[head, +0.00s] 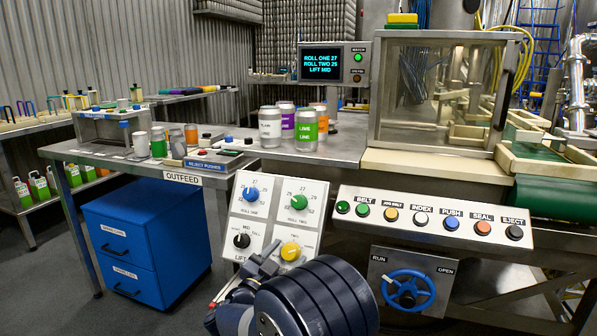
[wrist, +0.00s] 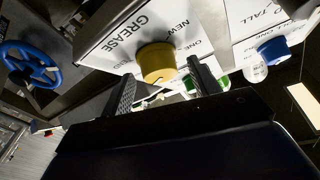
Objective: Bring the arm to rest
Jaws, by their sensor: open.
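My gripper (head: 262,268) is low in front of the knob panel (head: 273,216), near its lower edge, with my dark blue arm behind it at the bottom of the head view. In the wrist view my gripper (wrist: 161,72) is open, its two dark fingers apart. The yellow knob (wrist: 157,63) shows between and beyond the fingertips, under the word GREASE. I cannot tell whether a finger touches it. The yellow knob (head: 290,251) is also clear in the head view, at the panel's lower right. Nothing is seen held.
A button panel (head: 432,217) and blue handwheel (head: 408,289) stand to the right. Cans, including a green one (head: 306,131), stand on the steel bench (head: 345,148) above. A blue drawer cabinet (head: 147,235) is at left. Open floor shows at far left.

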